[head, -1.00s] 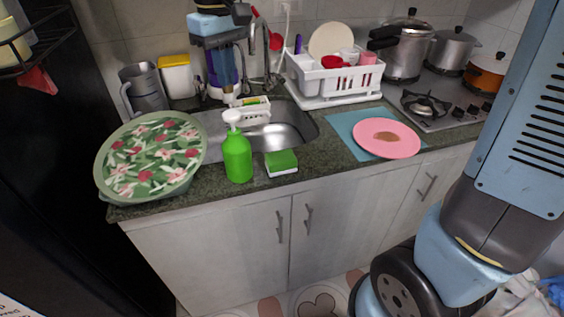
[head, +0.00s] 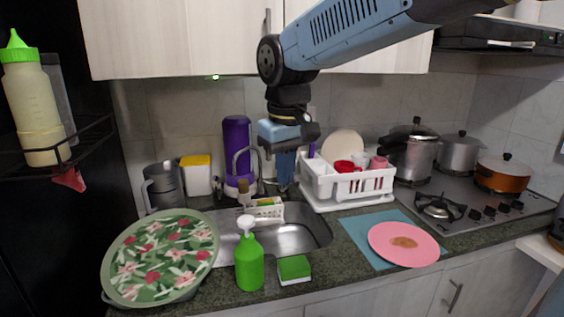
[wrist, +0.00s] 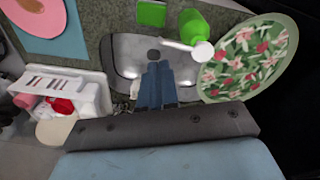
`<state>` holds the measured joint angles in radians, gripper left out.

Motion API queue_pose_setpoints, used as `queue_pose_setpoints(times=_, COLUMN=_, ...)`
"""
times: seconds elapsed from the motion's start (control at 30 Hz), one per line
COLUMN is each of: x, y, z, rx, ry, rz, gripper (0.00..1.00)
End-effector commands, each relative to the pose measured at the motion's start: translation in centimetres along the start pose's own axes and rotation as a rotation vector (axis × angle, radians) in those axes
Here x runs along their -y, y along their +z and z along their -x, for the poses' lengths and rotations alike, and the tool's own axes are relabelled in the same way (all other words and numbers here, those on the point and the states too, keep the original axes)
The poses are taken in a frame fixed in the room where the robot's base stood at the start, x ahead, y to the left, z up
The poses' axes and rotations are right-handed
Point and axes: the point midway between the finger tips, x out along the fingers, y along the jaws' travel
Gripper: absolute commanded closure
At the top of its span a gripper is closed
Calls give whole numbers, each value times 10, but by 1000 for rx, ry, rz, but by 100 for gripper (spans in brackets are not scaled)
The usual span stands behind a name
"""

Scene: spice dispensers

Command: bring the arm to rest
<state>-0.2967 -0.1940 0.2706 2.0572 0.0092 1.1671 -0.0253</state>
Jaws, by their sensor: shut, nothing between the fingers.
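My gripper (head: 285,170) hangs pointing down over the back of the sink, in front of the tiled wall. Its fingers are together with nothing between them. In the wrist view my gripper's blue fingers (wrist: 157,82) show over the sink basin (wrist: 128,55). My arm (head: 350,30) reaches in from the upper right, in front of the upper cabinets. The green soap dispenser (head: 249,262) and the green sponge (head: 294,268) stand on the counter in front of the sink, apart from my gripper.
A white dish rack (head: 352,188) stands close to the right of my gripper. Upper cabinets (head: 180,40) hang above. A floral tray (head: 160,255), a pink plate (head: 404,244) and several pots lie farther out.

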Motion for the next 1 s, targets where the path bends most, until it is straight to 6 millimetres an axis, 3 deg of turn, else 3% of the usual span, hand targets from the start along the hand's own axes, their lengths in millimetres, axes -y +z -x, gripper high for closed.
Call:
queue_pose_setpoints(times=0.1, x=-33, y=32, z=6, rx=-58, ry=28, rz=-97, gripper=100)
queue_pose_setpoints(times=0.3, x=-77, y=88, z=9, rx=-150, ry=67, rz=-253, gripper=100)
queue_pose_setpoints(times=0.6, x=-118, y=174, z=0, rx=-288, ry=112, rz=-469, gripper=100)
queue_pose_setpoints(times=0.8, x=-128, y=208, z=-8, rx=-348, ry=127, rz=-555, gripper=100)
queue_pose_setpoints(times=1.0, x=-129, y=216, z=-11, rx=-364, ry=130, rz=-577, gripper=100)
